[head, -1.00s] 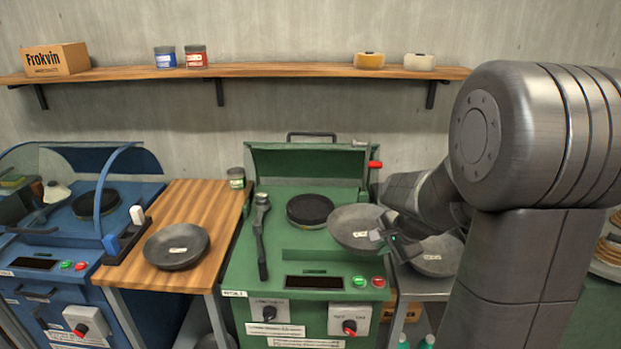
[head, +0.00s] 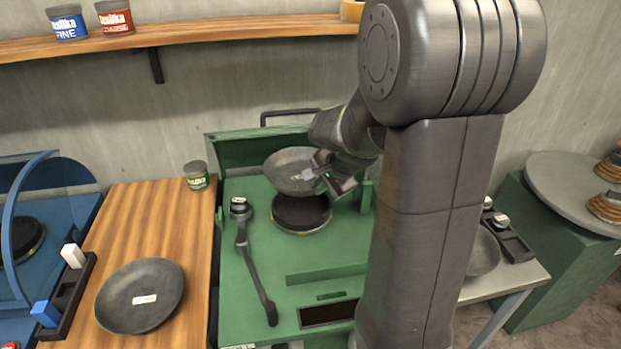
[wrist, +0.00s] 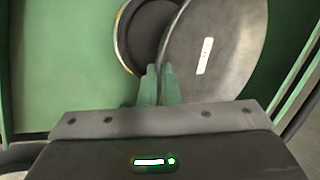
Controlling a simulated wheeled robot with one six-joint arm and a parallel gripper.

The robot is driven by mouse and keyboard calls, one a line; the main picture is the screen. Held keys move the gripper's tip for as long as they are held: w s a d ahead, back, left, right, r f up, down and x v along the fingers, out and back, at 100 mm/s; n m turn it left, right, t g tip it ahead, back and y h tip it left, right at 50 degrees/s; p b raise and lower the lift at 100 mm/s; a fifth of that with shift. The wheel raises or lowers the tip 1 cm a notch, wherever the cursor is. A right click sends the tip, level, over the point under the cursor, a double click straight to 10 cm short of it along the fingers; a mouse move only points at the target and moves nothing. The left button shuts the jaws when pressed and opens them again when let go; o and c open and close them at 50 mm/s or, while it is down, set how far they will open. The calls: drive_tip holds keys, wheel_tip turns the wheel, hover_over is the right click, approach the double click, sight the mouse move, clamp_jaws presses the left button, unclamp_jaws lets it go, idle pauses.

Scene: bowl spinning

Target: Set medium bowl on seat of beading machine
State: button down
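A grey bowl with a white label (head: 289,172) is held by my gripper (head: 322,178) above the green machine (head: 240,270). The machine's round dark seat (head: 302,213) lies just below the bowl and is partly covered by it. In the wrist view my gripper (wrist: 158,85) has its fingers close together at the rim of the bowl (wrist: 215,55). The seat (wrist: 150,30) shows to the left of the bowl there. The bowl looks tilted and offset from the seat; the exact gap between them cannot be told.
A hinged lever (head: 250,260) lies left of the seat on the machine. Another bowl (head: 140,295) rests on the wooden table (head: 170,215), with a small jar (head: 196,176) behind. A further bowl (head: 484,252) sits on the right-hand table, partly hidden by my arm.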

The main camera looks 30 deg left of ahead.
sight(320, 223)
drive_tip(key=shift+f+b, duration=3.85)
drive_tip(key=shift+f, duration=0.85)
drive_tip(key=c, duration=1.6)
unclamp_jaws()
drive_tip(key=shift+s, duration=0.1)
drive_tip(key=shift+d, duration=0.1)
drive_tip(key=v, duration=1.3)
drive_tip(key=shift+s+d+r+p, duration=0.1)
drive_tip(key=shift+d+r+p, duration=0.05)
drive_tip(key=shift+r+p, duration=0.25)
drive_tip(key=shift+f, duration=0.15)
